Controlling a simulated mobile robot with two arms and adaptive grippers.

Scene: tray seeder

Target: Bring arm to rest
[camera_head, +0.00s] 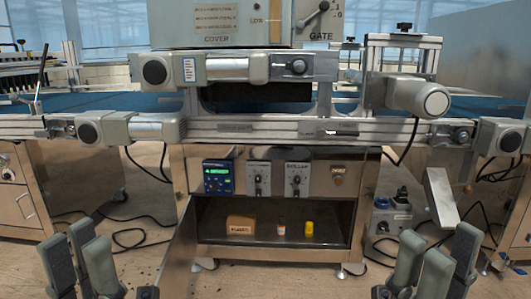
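My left gripper (78,243) is at the bottom left of the head view, its dark grey fingers pointing up and standing apart. It is open, with nothing between the fingers. My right gripper (438,248) is at the bottom right, also with its fingers up and apart, open and empty. Both grippers are in front of the tray seeder (290,133) and appear to touch nothing. Most of both arms is out of view below.
The seeder has a control panel (217,177) and an open lower shelf (260,238) holding a small brown box (241,223), a white-and-red container (281,228) and a yellow one (309,229). An open metal door (180,248) juts forward. Black cables (130,239) lie on the floor.

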